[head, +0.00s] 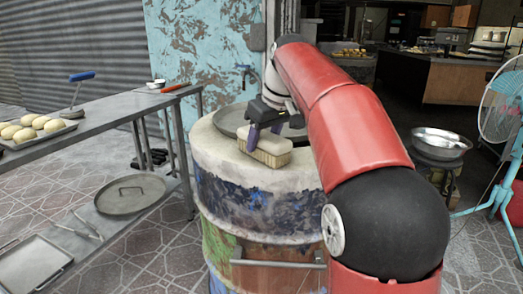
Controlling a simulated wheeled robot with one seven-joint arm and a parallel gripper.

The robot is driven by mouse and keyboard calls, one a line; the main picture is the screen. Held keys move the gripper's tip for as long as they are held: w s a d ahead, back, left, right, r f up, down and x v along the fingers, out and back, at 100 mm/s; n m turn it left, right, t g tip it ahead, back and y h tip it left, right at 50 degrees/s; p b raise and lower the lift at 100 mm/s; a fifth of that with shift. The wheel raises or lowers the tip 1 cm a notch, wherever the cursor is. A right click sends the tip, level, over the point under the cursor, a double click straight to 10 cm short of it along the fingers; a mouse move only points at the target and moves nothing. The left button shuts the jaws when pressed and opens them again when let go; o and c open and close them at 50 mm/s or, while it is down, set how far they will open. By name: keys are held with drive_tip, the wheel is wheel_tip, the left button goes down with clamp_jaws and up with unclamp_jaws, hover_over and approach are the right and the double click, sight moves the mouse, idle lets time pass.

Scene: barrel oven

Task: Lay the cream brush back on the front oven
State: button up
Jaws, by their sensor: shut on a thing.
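The cream brush (267,154) is a pale block with bristles below, over the near part of the front oven's top. My gripper (264,137), with purple fingers, is shut on the upper part of the brush from above. The brush's underside is at or very close to the oven top; I cannot tell whether it touches. The front oven (222,161) is a barrel with a pale top and worn blue, white and green paint. A round metal pan or lid (228,122) lies on its top behind the brush, partly hidden by my arm.
A metal table (120,104) at left bears a tray of dough balls (32,127) and a blue-handled tool (80,77). Its lower shelf holds a round lid (130,193). A metal bowl (440,142) and a turquoise fan (502,105) stand at right. My red arm hides the oven's right side.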

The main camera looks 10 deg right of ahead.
drive_tip(key=shift+f, duration=0.1)
drive_tip(key=shift+f, duration=0.1)
drive_tip(key=o, duration=0.5)
drive_tip(key=shift+f, duration=0.1)
drive_tip(key=o, duration=0.4)
drive_tip(key=shift+o, duration=0.2)
drive_tip(key=shift+r, duration=0.3)
drive_tip(key=p+v, duration=0.3)
drive_tip(key=v, duration=0.8)
drive_tip(key=shift+s+d+r+p, duration=0.15)
drive_tip(key=shift+s+r+p, duration=0.05)
drive_tip(key=shift+r+p, duration=0.15)
